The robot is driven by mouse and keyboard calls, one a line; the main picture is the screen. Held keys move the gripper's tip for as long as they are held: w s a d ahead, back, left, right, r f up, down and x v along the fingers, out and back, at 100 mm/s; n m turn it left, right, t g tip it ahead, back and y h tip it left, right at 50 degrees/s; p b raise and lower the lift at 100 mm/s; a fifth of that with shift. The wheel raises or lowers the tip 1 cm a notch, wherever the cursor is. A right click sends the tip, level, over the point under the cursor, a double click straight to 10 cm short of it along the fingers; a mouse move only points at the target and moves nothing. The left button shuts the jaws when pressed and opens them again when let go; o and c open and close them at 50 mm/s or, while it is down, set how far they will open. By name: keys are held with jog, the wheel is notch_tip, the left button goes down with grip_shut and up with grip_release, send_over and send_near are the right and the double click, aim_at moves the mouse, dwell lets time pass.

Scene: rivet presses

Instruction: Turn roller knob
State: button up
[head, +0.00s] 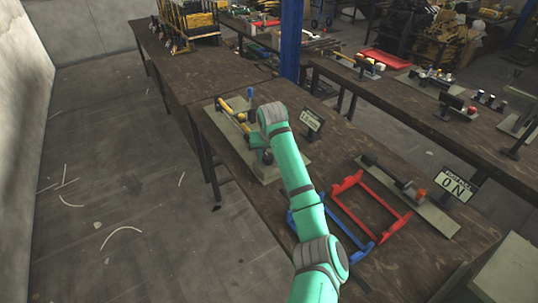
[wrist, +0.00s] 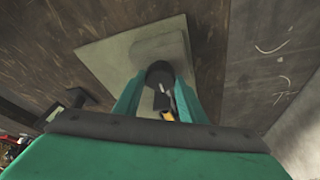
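In the wrist view a dark round knob (wrist: 160,73) with a pale mark on its face sits between the fingers of my gripper (wrist: 160,84). The green fingers stand apart, one on each side of the knob and very close to it. I cannot tell whether they touch it. The knob is over a pale grey base plate (wrist: 100,53), which also shows in the head view (head: 212,109) on the near table.
A small sign (head: 313,119) stands right of the device. A red frame (head: 345,183) and a blue frame (head: 370,250) lie nearer me. Another plate with an "ON" sign (head: 455,187) is at right. A blue post (head: 291,40) rises behind. The floor (head: 120,180) at left is open.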

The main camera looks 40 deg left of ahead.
jog(key=n, duration=0.2)
jog(key=shift+n+g+y, duration=0.4)
jog(key=shift+w+d+n+g, duration=0.15)
jog(key=shift+n+g, duration=0.55)
jog(key=shift+n, duration=1.2)
jog(key=shift+y, duration=0.3)
jog(key=o, duration=1)
jog(key=v, duration=1)
jog(key=shift+d+r, duration=0.15)
jog(key=shift+r, duration=0.25)
